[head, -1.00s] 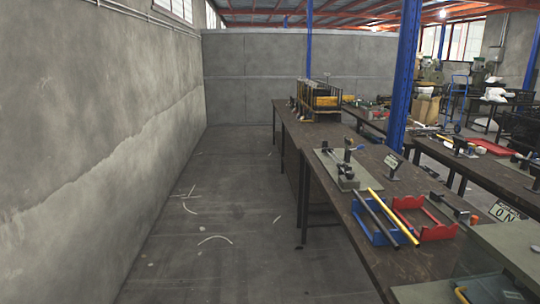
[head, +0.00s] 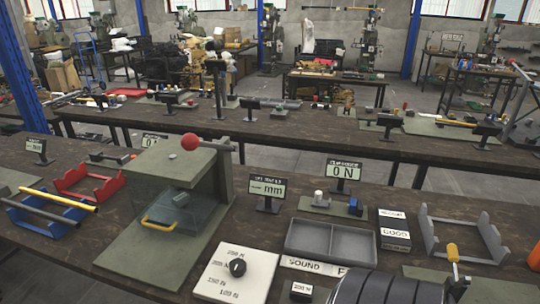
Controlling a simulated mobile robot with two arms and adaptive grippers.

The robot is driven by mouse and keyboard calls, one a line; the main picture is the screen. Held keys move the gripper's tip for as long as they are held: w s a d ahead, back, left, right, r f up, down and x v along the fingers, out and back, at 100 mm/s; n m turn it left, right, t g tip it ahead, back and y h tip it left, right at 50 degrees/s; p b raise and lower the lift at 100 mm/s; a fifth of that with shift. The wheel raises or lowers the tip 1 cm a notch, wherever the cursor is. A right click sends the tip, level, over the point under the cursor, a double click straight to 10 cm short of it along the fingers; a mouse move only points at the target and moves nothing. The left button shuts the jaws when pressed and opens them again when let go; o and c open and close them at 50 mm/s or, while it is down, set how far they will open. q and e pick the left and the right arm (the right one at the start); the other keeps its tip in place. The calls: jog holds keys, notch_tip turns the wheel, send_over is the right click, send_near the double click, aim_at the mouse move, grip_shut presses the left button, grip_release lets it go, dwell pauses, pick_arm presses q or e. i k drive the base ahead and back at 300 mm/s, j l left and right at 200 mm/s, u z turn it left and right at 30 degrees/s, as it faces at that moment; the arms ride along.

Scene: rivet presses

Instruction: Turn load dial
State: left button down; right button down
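A black round dial (head: 237,268) sits on a white, tilted-looking panel (head: 262,262) at the front edge of the near bench, in the lower middle of the head view. A green press (head: 215,165) with a red ball lever (head: 190,142) and a clear guard with a yellow handle stands just behind and left of the panel. A small display reading "0 N" (head: 343,172) and one reading "mm" (head: 268,187) stand behind. Neither gripper is in view.
A grey divided tray (head: 330,222) lies right of the panel, with a grey cradle (head: 462,237) farther right. A dark ribbed shape (head: 388,288) fills the bottom edge; I cannot tell what it is. Red (head: 92,190) and blue racks (head: 18,217) lie at the left.

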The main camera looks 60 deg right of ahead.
aim_at(237, 266)
jog(key=k+j+z, duration=0.1)
jog(key=z, duration=1.35)
